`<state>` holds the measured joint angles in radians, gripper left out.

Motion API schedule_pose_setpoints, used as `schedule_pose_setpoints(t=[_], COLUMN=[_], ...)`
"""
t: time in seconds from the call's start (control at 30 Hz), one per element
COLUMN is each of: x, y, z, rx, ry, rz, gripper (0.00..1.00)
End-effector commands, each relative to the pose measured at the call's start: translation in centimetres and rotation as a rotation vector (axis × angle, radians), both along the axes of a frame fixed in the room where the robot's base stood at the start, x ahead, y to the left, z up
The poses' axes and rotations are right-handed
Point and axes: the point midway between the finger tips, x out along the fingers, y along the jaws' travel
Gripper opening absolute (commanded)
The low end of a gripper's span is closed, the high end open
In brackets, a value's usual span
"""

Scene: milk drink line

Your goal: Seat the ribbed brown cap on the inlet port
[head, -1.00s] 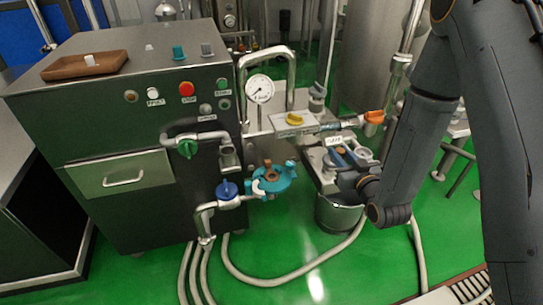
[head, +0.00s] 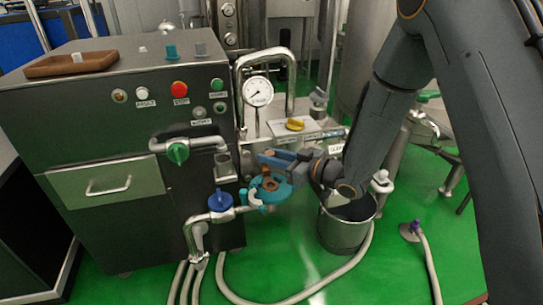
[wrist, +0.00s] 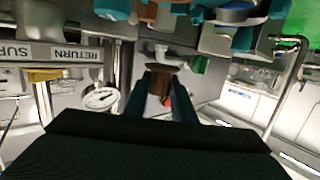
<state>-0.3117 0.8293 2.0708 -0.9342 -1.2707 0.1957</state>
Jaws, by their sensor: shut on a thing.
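The ribbed brown cap (wrist: 159,84) is held between the two dark blue fingers of my gripper (wrist: 160,100) in the wrist view. Its wider brown rim shows beyond the fingertips. In the head view my gripper (head: 262,160) is just above a teal fitting (head: 284,190) with a brown centre. The cap is mostly hidden by the fingers there. I cannot tell for sure which opening is the inlet port. A pipe end (head: 224,163) under the green-valved pipe lies to the left of my fingertips, apart from them.
A steel cabinet (head: 100,130) with buttons stands at the left. A blue-knobbed valve (head: 221,202) is left of the teal fitting. A pressure gauge (head: 257,92) and a bent pipe (head: 290,65) stand behind my gripper. A steel bucket (head: 343,230) and hose are on the green floor.

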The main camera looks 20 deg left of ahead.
Motion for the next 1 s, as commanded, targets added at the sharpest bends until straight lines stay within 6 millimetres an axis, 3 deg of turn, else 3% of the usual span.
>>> schedule_pose_setpoints(t=[0.7,1.0], x=[0.0,0.0], y=[0.0,0.0], z=[-6.6,-7.5], rx=[0.000,0.000], ry=[0.000,0.000], rz=[0.000,-0.001], gripper=[0.01,0.01])
